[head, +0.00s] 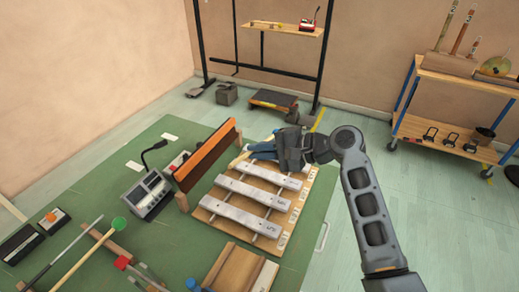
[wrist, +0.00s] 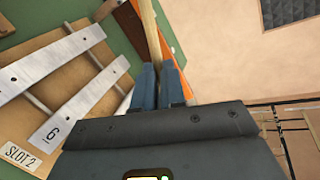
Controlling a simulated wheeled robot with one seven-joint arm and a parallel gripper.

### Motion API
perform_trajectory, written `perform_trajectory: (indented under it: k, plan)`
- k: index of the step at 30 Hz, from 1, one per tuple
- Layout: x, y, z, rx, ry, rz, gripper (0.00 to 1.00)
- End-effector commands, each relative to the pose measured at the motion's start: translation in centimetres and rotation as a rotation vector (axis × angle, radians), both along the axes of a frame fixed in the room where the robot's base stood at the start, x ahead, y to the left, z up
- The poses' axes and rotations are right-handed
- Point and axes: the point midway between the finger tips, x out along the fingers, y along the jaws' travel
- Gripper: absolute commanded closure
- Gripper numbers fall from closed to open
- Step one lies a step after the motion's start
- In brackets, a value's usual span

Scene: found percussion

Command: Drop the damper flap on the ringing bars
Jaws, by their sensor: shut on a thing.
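The damper flap (head: 207,155) is a long orange-brown panel standing on edge, tilted, along the left side of the metal bars. Its orange edge (wrist: 178,45) also shows in the wrist view. Several grey numbered bars (head: 254,193) lie across rails on a wooden board (head: 285,232); they also show in the wrist view (wrist: 45,60). My gripper (head: 252,150) is at the far end of the bars, beside the flap's far end. In the wrist view its blue fingers (wrist: 159,84) are shut on a pale wooden stick (wrist: 150,35). I cannot tell whether the stick joins the flap.
A grey device with a bent microphone (head: 148,192) stands left of the flap on the green table (head: 95,185). Mallets (head: 95,250) lie at the front left. A wooden block (head: 235,270) is near the front. A shelf cart (head: 450,135) stands at the right.

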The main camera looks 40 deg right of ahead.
Motion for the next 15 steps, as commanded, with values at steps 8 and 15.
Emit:
perform_trajectory:
  k: [8,15]
  plan:
    - [0.6,-1.1,-3.7,0.109,0.056,-0.001,1.0]
    - [0.8,-1.6,-4.7,0.174,0.087,0.0,1.0]
